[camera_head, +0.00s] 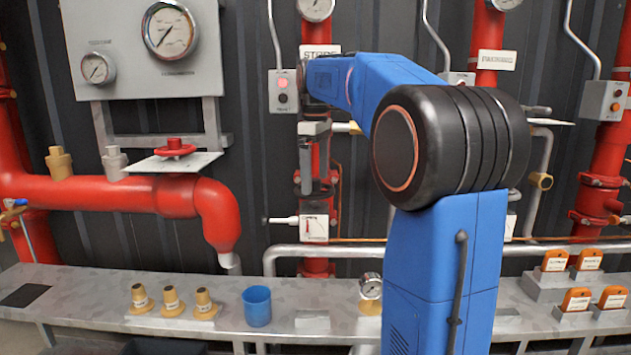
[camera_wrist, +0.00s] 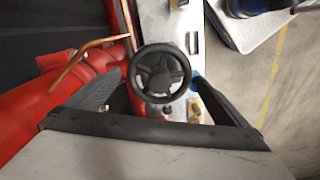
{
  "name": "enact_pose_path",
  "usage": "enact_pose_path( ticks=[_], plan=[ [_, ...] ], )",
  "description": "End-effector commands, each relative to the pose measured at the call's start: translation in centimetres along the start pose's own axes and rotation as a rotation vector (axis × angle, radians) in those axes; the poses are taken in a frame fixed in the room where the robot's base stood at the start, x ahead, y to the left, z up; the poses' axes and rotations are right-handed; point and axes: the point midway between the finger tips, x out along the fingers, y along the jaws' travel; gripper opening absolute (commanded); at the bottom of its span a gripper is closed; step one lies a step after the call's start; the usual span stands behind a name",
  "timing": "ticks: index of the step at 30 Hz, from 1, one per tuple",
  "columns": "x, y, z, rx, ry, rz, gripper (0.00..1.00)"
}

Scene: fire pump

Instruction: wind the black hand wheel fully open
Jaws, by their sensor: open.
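The black hand wheel (camera_wrist: 160,73) shows in the wrist view as a dark spoked ring with a round hub. It lies between the two fingers of my gripper (camera_wrist: 159,82) in the picture. The fingers are spread apart, one on each side of the rim. I cannot tell whether they touch it or how far it is below them. In the head view my gripper (camera_head: 315,178) points down in front of a red vertical pipe. The black wheel is not clear to me in that view.
A red hand wheel (camera_head: 175,148) stands over a white plate at left. A grey bench (camera_head: 90,310) carries brass nozzles (camera_head: 172,302), a blue cup (camera_head: 257,306) and orange tags (camera_head: 577,299). A grey pipe (camera_head: 340,251) runs behind the bench. Red pipes (camera_wrist: 40,110) lie close left in the wrist view.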

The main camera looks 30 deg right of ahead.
Motion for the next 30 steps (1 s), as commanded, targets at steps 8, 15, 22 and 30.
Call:
enact_pose_path(
  ticks=[8,15,22,30],
  plan=[
    [-2.3,0.1,0.0,0.001,0.001,0.002,1.0],
    [-4.2,0.0,0.0,0.001,0.001,0.001,1.0],
    [-5.1,0.0,0.0,0.001,0.0,0.001,1.0],
    [-5.1,0.0,0.0,0.001,0.0,0.0,1.0]
  ],
)
